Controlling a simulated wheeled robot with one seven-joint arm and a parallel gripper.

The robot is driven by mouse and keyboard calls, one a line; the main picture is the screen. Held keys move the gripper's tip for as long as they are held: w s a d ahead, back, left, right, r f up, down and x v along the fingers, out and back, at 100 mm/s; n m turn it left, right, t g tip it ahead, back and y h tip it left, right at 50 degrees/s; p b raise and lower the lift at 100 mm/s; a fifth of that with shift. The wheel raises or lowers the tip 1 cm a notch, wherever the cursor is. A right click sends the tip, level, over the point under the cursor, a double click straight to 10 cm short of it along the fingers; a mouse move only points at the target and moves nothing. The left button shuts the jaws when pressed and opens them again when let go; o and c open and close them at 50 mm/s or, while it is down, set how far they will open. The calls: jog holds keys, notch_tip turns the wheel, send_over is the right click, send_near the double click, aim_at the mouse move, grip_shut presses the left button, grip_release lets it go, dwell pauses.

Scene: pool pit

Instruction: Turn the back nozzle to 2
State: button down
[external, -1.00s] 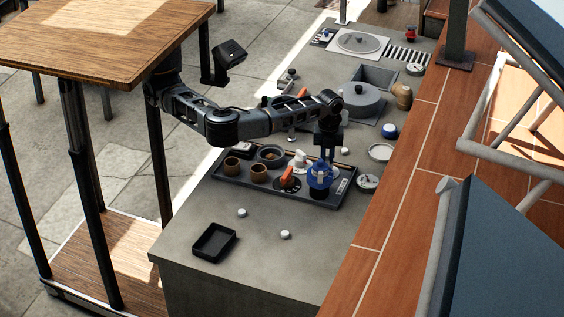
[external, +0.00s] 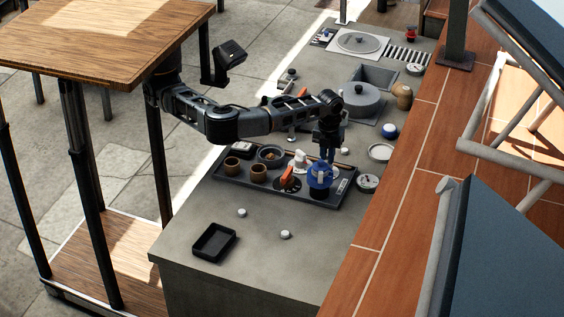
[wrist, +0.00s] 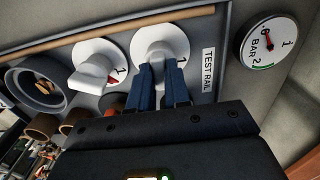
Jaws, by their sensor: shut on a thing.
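In the wrist view two white nozzles stand side by side on round dials with printed figures. The left nozzle (wrist: 95,82) is free, with a 2 beside it. The right nozzle (wrist: 158,43), by the TEST RAIL label (wrist: 208,67), has a 1 showing at its right. My gripper (wrist: 166,78) has its blue fingers shut on this right nozzle, covering its lower part. In the external view my gripper (external: 327,158) points down over the right end of the dark tray (external: 221,178), and the gripped nozzle is hard to make out. Which nozzle is the back one is unclear.
A round BAR gauge (wrist: 269,43) is right of the label. Brown cups (external: 258,173) and a pan sit at the tray's left. The counter in front is mostly clear, with a small black tray (external: 213,242).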

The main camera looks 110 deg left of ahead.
jog(key=c, duration=1.1)
grip_release()
jog(key=shift+r, duration=0.1)
notch_tip(320, 180, up, 8)
jog(key=shift+f+p, duration=0.25)
jog(key=shift+p, duration=0.1)
